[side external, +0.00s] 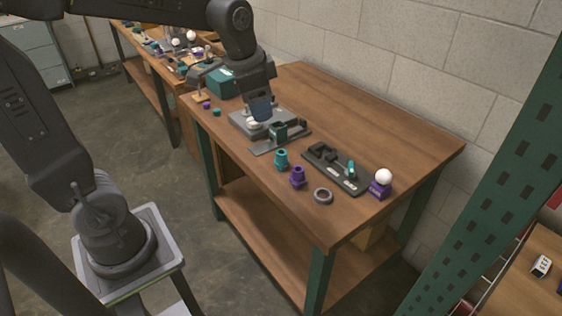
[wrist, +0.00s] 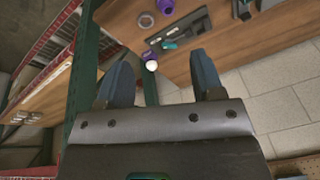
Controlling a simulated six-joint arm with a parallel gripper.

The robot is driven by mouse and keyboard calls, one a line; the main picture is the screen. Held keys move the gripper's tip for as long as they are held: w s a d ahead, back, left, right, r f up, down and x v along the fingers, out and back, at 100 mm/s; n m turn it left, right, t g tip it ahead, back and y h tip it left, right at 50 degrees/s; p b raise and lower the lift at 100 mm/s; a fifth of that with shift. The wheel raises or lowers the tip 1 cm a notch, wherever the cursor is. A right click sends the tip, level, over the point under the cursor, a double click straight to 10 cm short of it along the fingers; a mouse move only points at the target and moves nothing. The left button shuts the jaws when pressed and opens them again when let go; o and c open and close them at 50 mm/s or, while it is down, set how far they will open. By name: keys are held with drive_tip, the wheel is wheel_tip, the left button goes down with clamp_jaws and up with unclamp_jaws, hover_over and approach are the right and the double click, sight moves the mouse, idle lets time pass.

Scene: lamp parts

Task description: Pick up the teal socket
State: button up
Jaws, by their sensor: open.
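The teal socket (side external: 281,159) stands upright on the wooden workbench in the side view, near the front edge. A purple socket (side external: 298,177) stands just to its right and nearer the camera. My gripper (side external: 261,112) is above the bench, up and to the left of the teal socket and apart from it. In the wrist view my gripper (wrist: 162,75) shows two blue fingers spread apart with nothing held between them. I cannot make out the teal socket in the wrist view.
A dark tray (side external: 322,172) with a teal part lies right of the sockets, beside a white ball on a purple base (side external: 380,190). A grey ring (side external: 323,196) lies near the front edge. The bench's back right is clear.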

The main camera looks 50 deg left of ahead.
drive_tip(key=w+a+f+m+g, duration=0.25)
drive_tip(key=w+a+f, duration=0.25)
drive_tip(key=w, duration=0.3)
drive_tip(key=m, duration=0.2)
approach(281, 153)
drive_tip(key=shift+g, duration=0.25)
wheel_tip(281, 153, down, 4)
drive_tip(key=shift+w+a+f, duration=0.1)
drive_tip(key=shift+f, duration=0.1)
drive_tip(key=shift+d+f, duration=0.15)
drive_tip(key=shift+f, duration=1.15)
drive_tip(key=shift+d+f, duration=0.2)
drive_tip(key=shift+f, duration=1.1)
drive_tip(key=shift+c, duration=0.4)
drive_tip(key=c, duration=1)
drive_tip(key=shift+r, duration=0.2)
